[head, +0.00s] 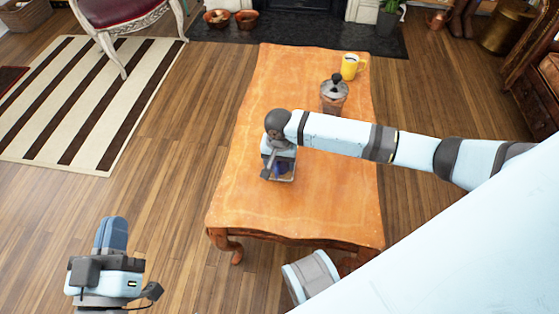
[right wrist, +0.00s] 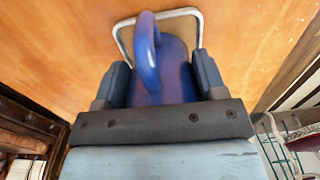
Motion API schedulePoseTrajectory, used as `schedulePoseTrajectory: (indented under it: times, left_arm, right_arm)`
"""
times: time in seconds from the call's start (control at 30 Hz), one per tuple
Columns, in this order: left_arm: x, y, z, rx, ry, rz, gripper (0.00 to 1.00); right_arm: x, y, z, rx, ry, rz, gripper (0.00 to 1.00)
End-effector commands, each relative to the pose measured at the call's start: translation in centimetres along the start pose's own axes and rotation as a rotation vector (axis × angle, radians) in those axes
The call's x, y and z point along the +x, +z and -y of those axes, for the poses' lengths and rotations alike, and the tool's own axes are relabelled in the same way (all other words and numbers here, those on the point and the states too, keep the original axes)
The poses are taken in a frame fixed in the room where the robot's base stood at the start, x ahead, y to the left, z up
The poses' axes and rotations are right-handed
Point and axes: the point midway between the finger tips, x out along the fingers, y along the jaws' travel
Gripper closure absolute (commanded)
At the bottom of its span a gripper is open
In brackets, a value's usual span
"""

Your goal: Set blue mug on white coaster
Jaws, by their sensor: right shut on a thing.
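The blue mug (head: 281,168) is over the left front part of the orange table, mostly hidden by my right gripper (head: 276,160). In the right wrist view the mug (right wrist: 175,75) sits between the two fingers, its handle facing the camera. My right gripper (right wrist: 163,85) is shut on it. The white coaster (head: 291,179) shows as a pale rim around the mug; this rim (right wrist: 198,14) also shows in the right wrist view. I cannot tell whether the mug's base touches it. My left gripper (head: 112,235) is over the floor, empty, its finger gap unclear.
A moka pot (head: 333,97) and a yellow mug (head: 349,67) stand on the table (head: 250,200) toward the back. My right arm crosses above the table from the right. The table's front and left parts are clear. A striped rug and a chair are at the left.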

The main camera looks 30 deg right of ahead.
Motion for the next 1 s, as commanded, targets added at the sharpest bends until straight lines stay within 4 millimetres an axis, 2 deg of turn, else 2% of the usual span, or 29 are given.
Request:
schedulePoseTrajectory:
  times: [0.13,0.17,0.27,0.6,0.73,0.8,1.0]
  left_arm:
    - [0.0,0.1,0.1,0.002,-0.005,0.013,1.00]
    - [0.0,0.3,0.2,0.003,-0.007,0.017,1.00]
    - [0.0,0.4,0.2,0.003,-0.007,0.017,1.00]
    - [-0.1,0.7,0.2,0.000,-0.005,0.014,1.00]
    - [0.1,-0.1,0.2,0.011,-0.011,0.031,1.00]
    - [-0.4,1.5,1.0,0.015,-0.044,0.105,1.00]
    - [-1.5,4.1,2.4,0.034,-0.096,0.254,1.00]
  right_arm:
    - [0.1,0.0,0.0,0.001,0.000,0.000,0.73]
    - [0.2,0.0,0.0,0.001,0.001,0.001,0.33]
    - [0.2,0.0,0.0,0.001,0.000,0.000,0.10]
    - [0.1,0.0,0.0,-0.001,-0.001,-0.001,0.10]
    - [-2.0,0.0,0.0,0.000,-0.002,0.000,0.10]
    - [-3.5,0.0,0.1,0.000,-0.003,0.000,0.10]
    - [-7.9,0.0,0.1,0.000,-0.002,0.001,0.10]
